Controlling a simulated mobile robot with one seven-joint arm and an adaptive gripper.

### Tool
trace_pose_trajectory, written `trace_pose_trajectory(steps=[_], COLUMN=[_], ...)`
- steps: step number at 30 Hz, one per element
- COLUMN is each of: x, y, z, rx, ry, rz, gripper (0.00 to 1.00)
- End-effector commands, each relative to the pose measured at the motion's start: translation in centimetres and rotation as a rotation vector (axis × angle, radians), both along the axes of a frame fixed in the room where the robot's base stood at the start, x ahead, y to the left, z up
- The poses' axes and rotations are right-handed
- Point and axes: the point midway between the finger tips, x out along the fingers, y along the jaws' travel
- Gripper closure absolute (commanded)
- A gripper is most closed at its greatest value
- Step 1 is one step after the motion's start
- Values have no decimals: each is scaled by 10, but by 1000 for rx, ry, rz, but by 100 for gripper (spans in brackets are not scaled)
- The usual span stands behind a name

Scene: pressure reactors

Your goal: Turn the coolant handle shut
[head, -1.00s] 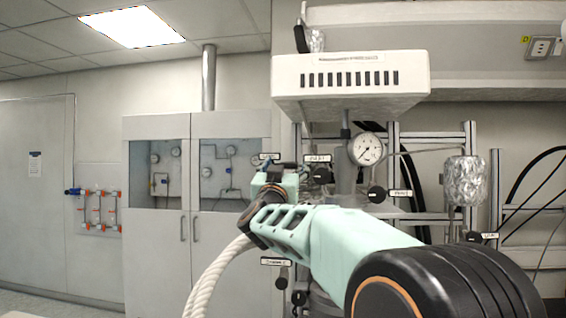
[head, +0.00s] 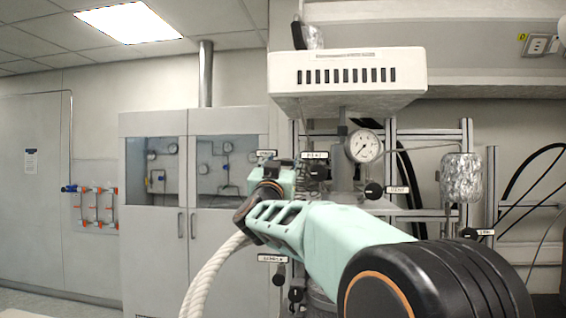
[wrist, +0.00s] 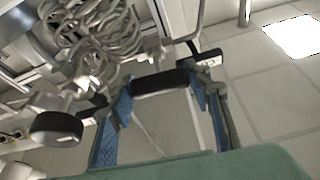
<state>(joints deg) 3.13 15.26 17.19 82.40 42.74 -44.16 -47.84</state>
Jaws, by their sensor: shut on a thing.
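The coolant handle (wrist: 160,82) appears in the wrist view as a short black bar lying across the gap between my blue finger pads. My gripper (wrist: 160,88) is shut on it, with one pad at each end of the bar. A small white label (wrist: 210,62) sits just beyond its right end, too small to read. In the head view my gripper (head: 280,172) is at the left side of the reactor stand, and its fingertips and the handle are hidden by the gripper's own body.
A round gauge (head: 365,146) and another black knob (head: 373,190) are right of my gripper. A white vented box (head: 348,78) is above. A foil-wrapped vessel (head: 461,180) stands at right, grey cabinets (head: 155,235) at left. Coiled tubing (wrist: 95,35) is close in the wrist view.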

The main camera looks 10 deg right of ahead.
Motion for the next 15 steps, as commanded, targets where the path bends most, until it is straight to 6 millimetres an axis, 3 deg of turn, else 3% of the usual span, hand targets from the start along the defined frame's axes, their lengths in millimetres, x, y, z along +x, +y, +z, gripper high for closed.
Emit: trace_pose_trajectory(steps=[15], x=[1], y=[0], z=[1], rx=[363], ry=[-115], rz=[1], gripper=[79])
